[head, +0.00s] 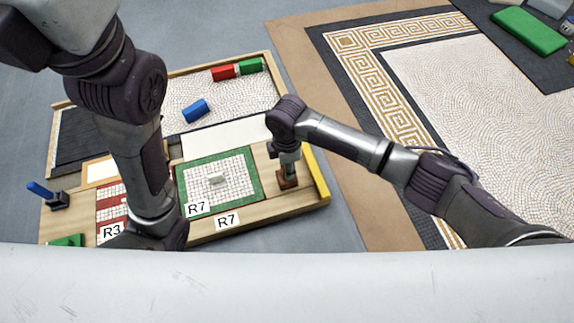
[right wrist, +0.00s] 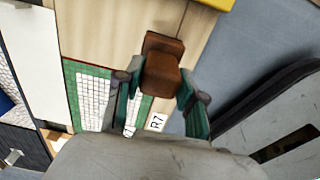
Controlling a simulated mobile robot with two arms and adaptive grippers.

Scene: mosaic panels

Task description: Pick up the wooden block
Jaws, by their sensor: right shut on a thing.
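The wooden block (head: 287,182) is dark brown and stands at the right end of the wooden board. It also shows in the right wrist view (right wrist: 162,76), between the fingers, as a squarish part in front of a wider part. My right gripper (head: 287,171) points down over the block. In the right wrist view my right gripper (right wrist: 158,90) is shut on it, with a green-padded finger on each side. I cannot tell whether the block touches the board. My left arm reaches down across the board's left part; its gripper is hidden.
The board holds a green-bordered grid panel (head: 252,182) with a small pale piece (head: 216,179), a red-and-white panel (head: 106,205), and blue (head: 196,110), red (head: 223,73) and green (head: 249,66) blocks. A yellow strip (head: 316,173) edges the right side. A blue-handled tool (head: 42,190) lies left.

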